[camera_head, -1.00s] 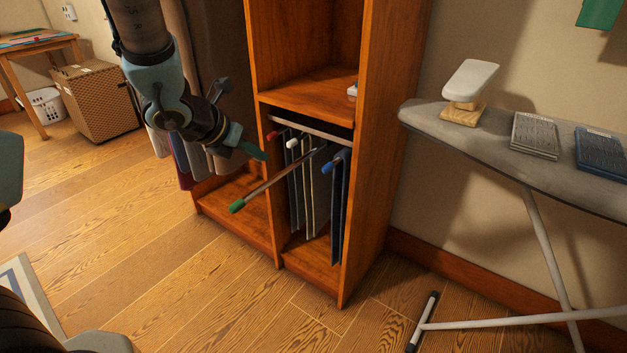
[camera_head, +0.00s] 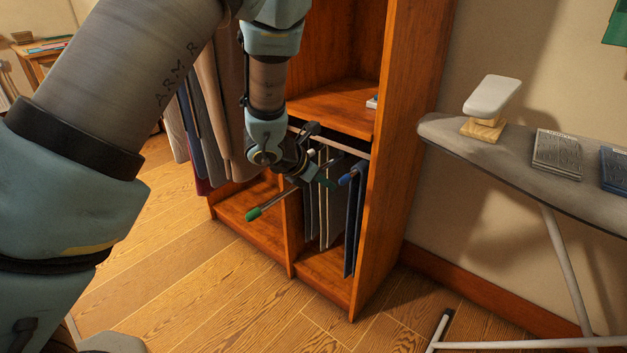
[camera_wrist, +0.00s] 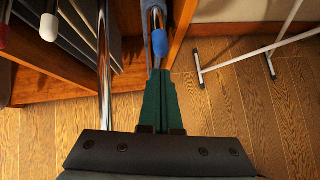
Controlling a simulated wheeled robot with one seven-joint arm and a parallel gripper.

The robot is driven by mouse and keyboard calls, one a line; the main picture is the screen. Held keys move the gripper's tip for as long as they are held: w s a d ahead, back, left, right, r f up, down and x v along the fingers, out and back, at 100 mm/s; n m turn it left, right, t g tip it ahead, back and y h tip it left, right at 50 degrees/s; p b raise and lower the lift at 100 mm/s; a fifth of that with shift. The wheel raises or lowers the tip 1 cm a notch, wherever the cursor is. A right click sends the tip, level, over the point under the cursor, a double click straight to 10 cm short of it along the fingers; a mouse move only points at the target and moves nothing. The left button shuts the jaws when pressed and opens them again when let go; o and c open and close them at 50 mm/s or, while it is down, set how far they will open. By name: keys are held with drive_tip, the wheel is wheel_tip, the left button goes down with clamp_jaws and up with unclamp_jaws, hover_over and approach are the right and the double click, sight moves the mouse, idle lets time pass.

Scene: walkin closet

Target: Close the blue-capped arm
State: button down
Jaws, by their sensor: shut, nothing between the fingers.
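The blue-capped arm (camera_head: 348,178) is on the right side of the pull-out rack in the wooden cabinet, with dark blue trousers (camera_head: 354,222) hanging from it. Its blue cap sits near the cabinet's front opening. The cap also shows in the wrist view (camera_wrist: 160,43), straight beyond my fingertips. My gripper (camera_head: 328,183) is just left of the cap in the head view. Its green fingers are together and empty (camera_wrist: 159,76). The tips look very near the cap; I cannot tell whether they touch it.
The green-capped arm (camera_head: 253,214) sticks far out of the cabinet, passing left of my gripper. White (camera_wrist: 49,27) and red caps (camera_wrist: 2,36) are further left in the wrist view. An ironing board (camera_head: 450,135) stands right. The floor in front is clear.

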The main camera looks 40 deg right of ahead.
drive_tip(key=shift+w+d, duration=0.1)
drive_tip(key=shift+d, duration=0.65)
drive_tip(key=d, duration=0.2)
drive_tip(key=w+d+b, duration=0.1)
drive_tip(key=d, duration=0.1)
drive_tip(key=shift+d+f, duration=0.1)
drive_tip(key=shift+w+d, duration=0.15)
drive_tip(key=shift+d, duration=0.25)
drive_tip(key=shift+d+r, duration=0.1)
drive_tip(key=shift+r, duration=0.1)
